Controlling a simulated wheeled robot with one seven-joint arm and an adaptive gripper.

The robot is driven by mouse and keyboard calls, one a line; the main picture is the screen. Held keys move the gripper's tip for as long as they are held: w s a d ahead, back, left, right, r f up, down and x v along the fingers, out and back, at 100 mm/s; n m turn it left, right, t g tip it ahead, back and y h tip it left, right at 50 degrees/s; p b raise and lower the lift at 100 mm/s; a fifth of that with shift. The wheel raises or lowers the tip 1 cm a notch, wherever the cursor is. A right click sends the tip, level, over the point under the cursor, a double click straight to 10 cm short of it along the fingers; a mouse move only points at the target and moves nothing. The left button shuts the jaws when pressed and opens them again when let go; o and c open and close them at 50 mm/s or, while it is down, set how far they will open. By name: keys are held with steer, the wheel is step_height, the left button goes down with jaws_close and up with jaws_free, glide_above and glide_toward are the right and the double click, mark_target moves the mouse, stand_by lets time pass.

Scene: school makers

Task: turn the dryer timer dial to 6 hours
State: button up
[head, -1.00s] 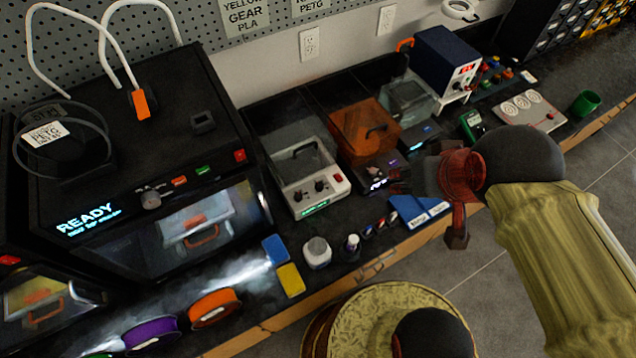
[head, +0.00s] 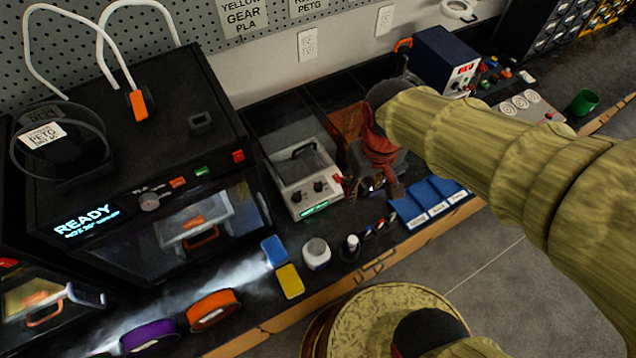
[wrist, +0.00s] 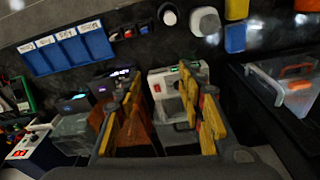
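A white dryer (head: 330,196) with a clear lid, a green display and two dark dials (head: 318,187) stands on the bench; a dial-side part of it (wrist: 158,78) also shows behind the right finger in the wrist view. Right of it in the head view is an orange-lidded dryer (head: 346,118), largely hidden by my arm and gripper; its dark front (wrist: 120,74) shows in the wrist view. My gripper (head: 369,190) is open and empty, pointing down close to the white dryer's right side. In the wrist view its fingers (wrist: 161,80) stand apart. Dial settings are too small to read.
A large black machine (head: 140,170) reading READY stands at left. Blue bins (head: 428,205), a white jar (head: 317,254) and small bottles lie along the bench front. A blue power supply (head: 445,55) stands behind my arm. Orange (head: 212,309) and purple spools lie at front left.

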steer(key=w+a+f+n+g, duration=0.1)
steer(key=w+a+f+n, duration=0.25)
steer(key=f, duration=0.35)
steer(key=w+a+f+n+g, duration=0.1)
steer(key=w+a+f+n, duration=0.1)
steer(key=w+a+f, duration=0.3)
steer(key=n+t, duration=0.1)
steer(key=n, duration=0.2)
glide_above(318, 186)
steer(key=shift+s+a+f, duration=0.1)
steer(key=shift+f, duration=0.75)
steer(key=shift+f+n, duration=0.25)
steer(key=shift+f, duration=0.2)
step_height(318, 186, down, 7)
steer(key=shift+r+b, duration=0.1)
steer(key=shift+b, duration=0.9)
steer(key=shift+c, duration=1)
steer(key=c, duration=0.8)
